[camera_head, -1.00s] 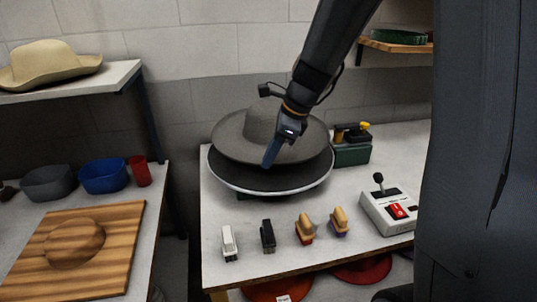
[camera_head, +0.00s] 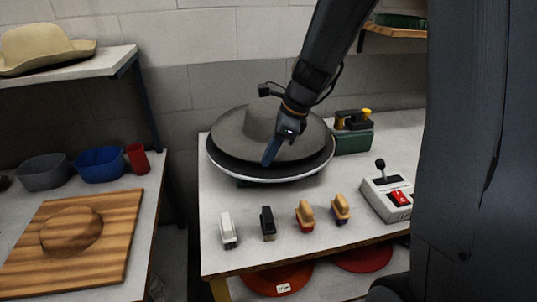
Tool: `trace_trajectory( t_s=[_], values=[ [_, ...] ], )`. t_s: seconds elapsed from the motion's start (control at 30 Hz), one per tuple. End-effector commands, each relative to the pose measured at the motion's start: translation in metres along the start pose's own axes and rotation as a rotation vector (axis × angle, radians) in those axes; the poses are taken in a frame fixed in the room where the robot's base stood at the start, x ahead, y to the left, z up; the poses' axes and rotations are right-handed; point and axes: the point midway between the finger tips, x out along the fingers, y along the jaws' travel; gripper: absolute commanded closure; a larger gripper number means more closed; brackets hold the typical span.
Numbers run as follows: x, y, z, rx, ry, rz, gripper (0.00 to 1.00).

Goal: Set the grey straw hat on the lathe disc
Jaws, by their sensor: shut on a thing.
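The grey straw hat (camera_head: 240,138) is over the lathe disc (camera_head: 222,172), brim level and crown up. The disc is a round black plate with a pale rim on the white table. The hat's brim looks close to the disc and covers much of it; I cannot tell whether they touch. My gripper (camera_head: 270,152) reaches down from above and is shut on the near right part of the hat. The arm hides part of the crown and brim.
Several brushes (camera_head: 268,223) stand in front of the disc. A control box (camera_head: 388,198) with a lever and red switch is at right, a green box (camera_head: 353,141) behind it. A side table with a wooden hat block (camera_head: 70,232) and bowls (camera_head: 99,165) is at left.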

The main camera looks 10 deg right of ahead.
Motion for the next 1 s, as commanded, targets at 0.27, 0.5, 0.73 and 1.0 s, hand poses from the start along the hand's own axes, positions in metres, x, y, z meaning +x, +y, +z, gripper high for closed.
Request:
trace_trajectory(
  t_s=[0.27, 0.5, 0.73, 1.0],
  values=[
    [0.001, 0.0, -0.001, 0.0, 0.0, 0.0, 1.0],
    [0.005, 0.0, -0.002, 0.0, 0.0, 0.0, 1.0],
    [0.009, 0.0, -0.004, 0.0, 0.0, 0.0, 1.0],
    [0.014, 0.0, -0.006, -0.001, 0.0, -0.001, 1.0]
  ],
)
